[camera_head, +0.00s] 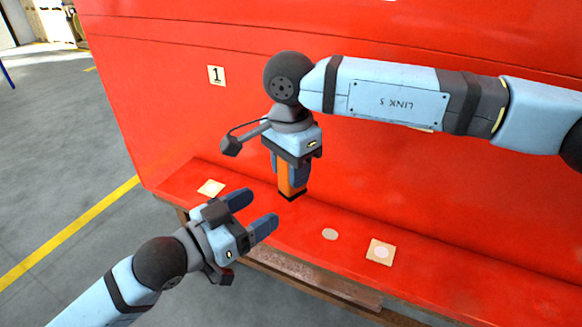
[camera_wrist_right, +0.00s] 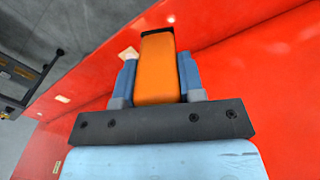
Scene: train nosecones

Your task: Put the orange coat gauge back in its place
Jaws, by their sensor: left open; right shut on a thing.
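The orange coat gauge (camera_head: 289,179) is upright between the fingers of my right gripper (camera_head: 290,172), with its dark end pointing down close to the red ledge (camera_head: 345,222). I cannot tell whether that end touches the ledge. In the right wrist view, the gauge (camera_wrist_right: 158,70) sits between the two blue fingers of the right gripper (camera_wrist_right: 158,85), which is shut on it. My left gripper (camera_head: 254,213) is open and empty, low and to the left of the gauge, over the front of the ledge.
A square tan patch (camera_head: 211,187) lies on the ledge at the left. A number 1 label (camera_head: 216,75) is on the red wall (camera_head: 180,110). Grey floor (camera_head: 60,180) is open at the left.

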